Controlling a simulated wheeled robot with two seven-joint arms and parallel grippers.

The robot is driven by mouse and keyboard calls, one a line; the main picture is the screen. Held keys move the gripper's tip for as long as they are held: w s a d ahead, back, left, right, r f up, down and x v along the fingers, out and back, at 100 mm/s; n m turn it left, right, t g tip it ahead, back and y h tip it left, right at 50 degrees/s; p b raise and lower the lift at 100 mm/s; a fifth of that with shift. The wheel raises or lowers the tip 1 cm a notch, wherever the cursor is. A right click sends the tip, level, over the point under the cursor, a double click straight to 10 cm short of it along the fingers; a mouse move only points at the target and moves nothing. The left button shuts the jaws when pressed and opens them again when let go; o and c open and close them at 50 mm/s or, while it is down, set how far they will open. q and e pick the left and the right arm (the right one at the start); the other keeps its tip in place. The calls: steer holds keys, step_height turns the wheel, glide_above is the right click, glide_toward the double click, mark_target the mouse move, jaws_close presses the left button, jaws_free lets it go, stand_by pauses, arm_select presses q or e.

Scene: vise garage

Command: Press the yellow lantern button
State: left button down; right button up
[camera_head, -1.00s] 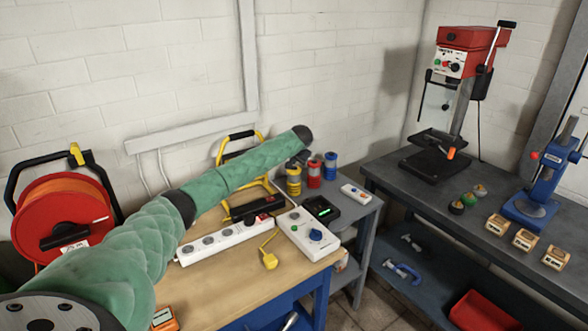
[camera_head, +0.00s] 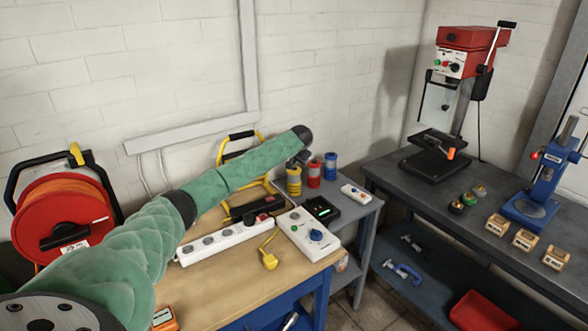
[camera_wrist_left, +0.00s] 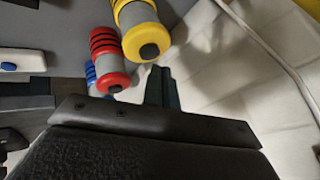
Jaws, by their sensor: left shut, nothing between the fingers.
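The yellow lantern (camera_head: 294,184) stands upright on the grey side table, the leftmost of three lanterns in the head view. In the left wrist view the yellow lantern (camera_wrist_left: 137,20) shows its grey body, yellow rim and a round black button (camera_wrist_left: 149,52) on its end. My left gripper (camera_head: 301,158) hangs from the raised green arm, just above the yellow lantern. In the left wrist view the shut fingers of my left gripper (camera_wrist_left: 160,72) reach close to the button, a little beside it. Whether they touch cannot be told. My right gripper is not in view.
The red lantern (camera_head: 314,175) and the blue lantern (camera_head: 330,168) stand close to the right of the yellow one. A white remote with a blue button (camera_head: 355,192) lies farther right. A white power strip (camera_head: 225,240) and control box (camera_head: 308,233) are in front.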

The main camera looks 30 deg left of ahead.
mark_target(294, 168)
arm_select(q)
steer(key=shift+f, duration=0.15)
stand_by(0.7)
steer(key=shift+f, duration=0.25)
steer(key=shift+f, duration=0.45)
stand_by(0.8)
steer(key=shift+p, duration=0.3)
steer(key=shift+r+p, duration=0.7)
steer(key=shift+r, duration=0.2)
steer(key=shift+r+p, duration=1.85)
steer(key=shift+r, duration=0.6)
steer(key=shift+r, duration=0.1)
